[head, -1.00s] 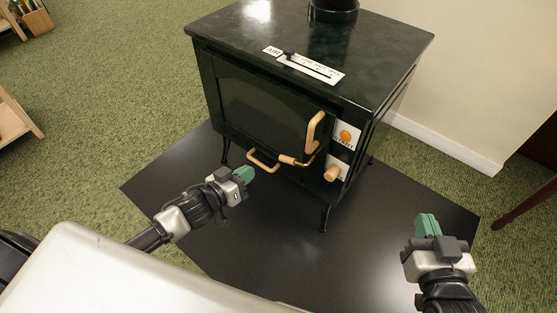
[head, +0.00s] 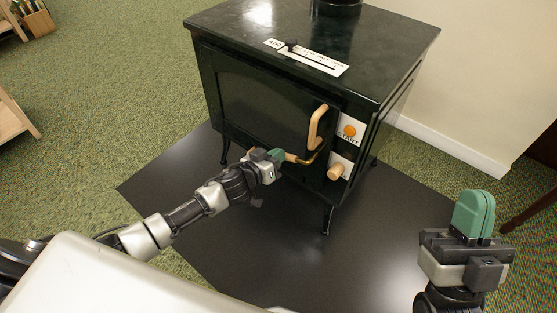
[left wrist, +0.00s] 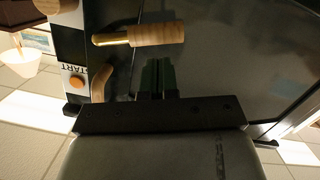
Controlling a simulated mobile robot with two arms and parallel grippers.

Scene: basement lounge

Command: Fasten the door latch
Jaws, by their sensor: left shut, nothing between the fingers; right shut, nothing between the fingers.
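The dark green stove's door (head: 262,98) appears closed, flush with the stove front. A brass lever (head: 311,158) with a wooden grip (head: 290,158) sits low on the door's right side, probably the latch. The grip and rod also show in the left wrist view (left wrist: 157,34). A curved wooden handle (head: 315,128) stands above the lever. My left gripper (head: 276,155) is shut and empty, just left of the grip in the head view and partly covering the area; contact is unclear. Its green fingers show in the left wrist view (left wrist: 157,77). My right gripper (head: 474,212) is shut and empty, away to the right.
A START panel with an orange button (head: 349,131) and a wooden knob (head: 336,172) lie right of the door. An AIR slider (head: 291,44) is on the top. The stove stands on a black floor plate (head: 250,245). A wall (head: 480,80) is behind.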

